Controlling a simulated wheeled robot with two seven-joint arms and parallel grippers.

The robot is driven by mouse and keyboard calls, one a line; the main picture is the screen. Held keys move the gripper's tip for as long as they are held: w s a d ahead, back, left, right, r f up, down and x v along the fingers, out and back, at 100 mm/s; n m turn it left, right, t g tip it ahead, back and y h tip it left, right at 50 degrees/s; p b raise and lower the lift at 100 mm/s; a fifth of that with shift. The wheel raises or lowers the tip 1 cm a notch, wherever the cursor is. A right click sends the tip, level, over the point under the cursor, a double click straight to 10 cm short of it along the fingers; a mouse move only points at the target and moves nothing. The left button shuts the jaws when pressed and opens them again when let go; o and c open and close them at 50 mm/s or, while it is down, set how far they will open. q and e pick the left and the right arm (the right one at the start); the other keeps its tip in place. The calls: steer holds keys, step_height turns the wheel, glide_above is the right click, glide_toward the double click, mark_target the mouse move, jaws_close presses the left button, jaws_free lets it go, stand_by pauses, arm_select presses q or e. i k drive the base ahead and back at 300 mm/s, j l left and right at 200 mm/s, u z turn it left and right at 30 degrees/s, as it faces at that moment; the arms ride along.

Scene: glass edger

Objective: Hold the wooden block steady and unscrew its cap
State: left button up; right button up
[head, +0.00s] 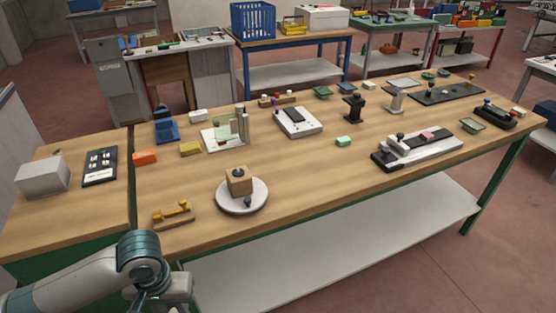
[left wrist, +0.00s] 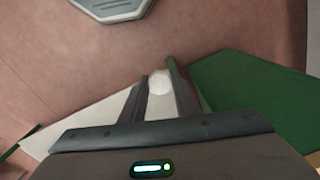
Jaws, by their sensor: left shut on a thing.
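The wooden block (head: 239,181) stands on a round white plate (head: 226,206) near the front of the bench. A small dark spot shows on the block's top; I cannot tell if it is the cap. A dark round knob (head: 248,202) is at the plate's front. My left gripper (left wrist: 157,69) is shut on a small whitish round thing (left wrist: 160,82) between its fingers, below the bench top's level or in front of its edge. In the head view my left arm is at the lower left, apart from the block. My right gripper is not in view.
A wooden piece with yellow parts (head: 173,214) lies left of the plate. A glass-holding fixture (head: 225,132) and a white device (head: 297,122) stand behind it. A long black-and-white fixture (head: 418,149) is to the right. The bench front right of the plate is clear.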

mark_target(239, 179)
steer(key=i+l+z, duration=0.15)
steer(key=l, duration=0.3)
steer(key=i+l+z, duration=0.1)
steer(key=l, duration=0.35)
steer(key=i+l+z, duration=0.15)
steer(key=i+l, duration=0.15)
steer(key=i+l+z, duration=0.1)
steer(key=i+l, duration=0.15)
steer(key=l, duration=0.2)
steer(key=i+l+z, duration=0.15)
steer(key=l, duration=0.25)
steer(key=i, duration=0.1)
